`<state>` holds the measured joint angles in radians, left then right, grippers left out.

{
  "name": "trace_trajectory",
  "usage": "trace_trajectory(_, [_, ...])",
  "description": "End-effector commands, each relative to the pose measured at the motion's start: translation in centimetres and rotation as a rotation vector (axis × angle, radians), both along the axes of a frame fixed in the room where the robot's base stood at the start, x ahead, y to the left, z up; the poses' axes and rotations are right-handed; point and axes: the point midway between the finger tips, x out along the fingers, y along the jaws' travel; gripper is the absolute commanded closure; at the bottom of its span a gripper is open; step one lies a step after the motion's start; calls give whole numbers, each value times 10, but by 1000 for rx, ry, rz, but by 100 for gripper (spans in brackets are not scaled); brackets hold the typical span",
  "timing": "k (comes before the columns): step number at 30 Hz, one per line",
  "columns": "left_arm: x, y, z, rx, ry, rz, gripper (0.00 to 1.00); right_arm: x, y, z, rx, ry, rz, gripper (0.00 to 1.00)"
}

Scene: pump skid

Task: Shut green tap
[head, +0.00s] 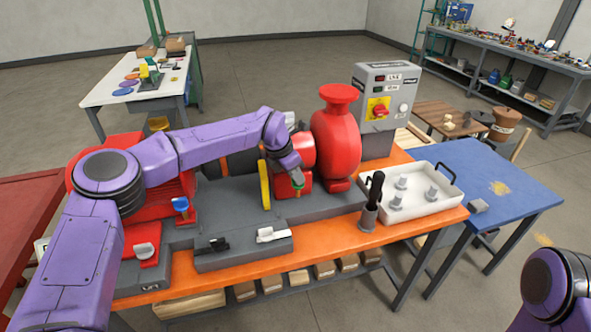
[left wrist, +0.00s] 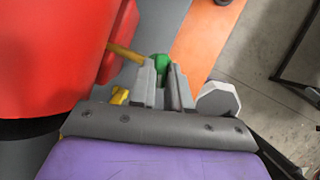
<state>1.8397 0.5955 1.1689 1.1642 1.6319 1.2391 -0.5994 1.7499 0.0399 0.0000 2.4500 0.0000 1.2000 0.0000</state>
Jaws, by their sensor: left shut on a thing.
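The green tap (head: 299,190) sits low at the front of the red pump housing (head: 336,145), mostly hidden by my left gripper (head: 297,180). In the left wrist view the green tap (left wrist: 160,62) shows at the tips of the two grey fingers (left wrist: 167,80), at the end of a brass-coloured stem (left wrist: 124,53). My left gripper is shut on the green tap. How far the tap is turned is hard to tell. My right gripper is out of view; only a purple part of that arm shows at the lower right.
A yellow disc (head: 264,185) stands just left of my left gripper. A blue tap (head: 181,206), a black lever (head: 216,244) and a white lever (head: 270,234) lie further left and in front. A white tray (head: 437,205) and a control box (head: 388,95) stand to the right.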

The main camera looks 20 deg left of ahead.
Motion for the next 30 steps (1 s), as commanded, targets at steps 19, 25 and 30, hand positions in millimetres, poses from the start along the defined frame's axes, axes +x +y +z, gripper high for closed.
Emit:
trace_trajectory(19, [0,-1,-4,3,6,-263,100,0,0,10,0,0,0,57])
trace_trajectory(25, [-1,-1,-4,4,6,-269,100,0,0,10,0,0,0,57])
trace_trajectory(30, [-1,-1,-4,3,7,-270,100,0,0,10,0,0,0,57])
